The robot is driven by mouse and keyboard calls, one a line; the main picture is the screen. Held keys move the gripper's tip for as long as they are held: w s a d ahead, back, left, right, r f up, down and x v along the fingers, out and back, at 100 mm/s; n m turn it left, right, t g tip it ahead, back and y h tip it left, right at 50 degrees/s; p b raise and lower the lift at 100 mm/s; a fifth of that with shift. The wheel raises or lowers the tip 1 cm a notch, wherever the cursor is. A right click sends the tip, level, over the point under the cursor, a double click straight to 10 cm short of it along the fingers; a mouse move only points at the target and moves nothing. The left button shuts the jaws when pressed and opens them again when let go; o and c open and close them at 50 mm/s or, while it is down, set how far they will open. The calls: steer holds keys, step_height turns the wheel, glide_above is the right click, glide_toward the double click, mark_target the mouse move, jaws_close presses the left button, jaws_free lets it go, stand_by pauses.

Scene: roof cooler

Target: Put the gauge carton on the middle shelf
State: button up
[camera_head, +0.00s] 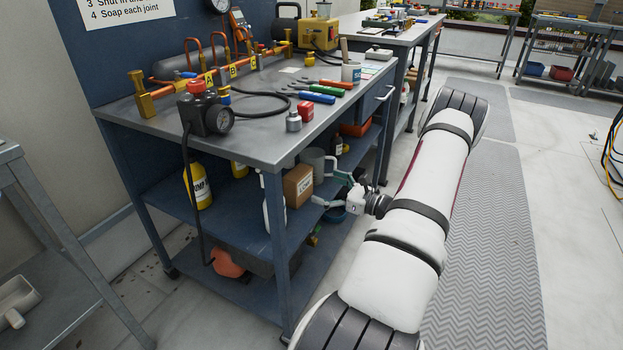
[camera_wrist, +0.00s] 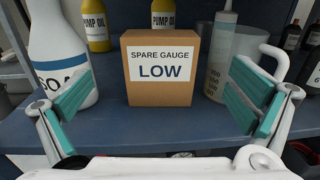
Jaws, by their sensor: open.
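The gauge carton is a small brown box (camera_wrist: 160,92) with a white label reading "SPARE GAUGE LOW". It stands upright on the blue middle shelf (camera_wrist: 180,128), and it also shows in the head view (camera_head: 297,186). My gripper (camera_wrist: 158,100) is open, with teal pads to the left and right in front of the carton. Nothing is between the pads, and the carton stands apart from them, a little beyond. In the head view my gripper (camera_head: 335,190) reaches in at the shelf's open side, and its fingertips are partly hidden.
A white soap bottle (camera_wrist: 58,50) stands close left of the carton. Yellow pump oil bottles (camera_wrist: 97,25) are behind. A workbench top (camera_head: 265,135) with tools is above the shelf.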

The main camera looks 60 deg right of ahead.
steer(key=shift+s, duration=1.2)
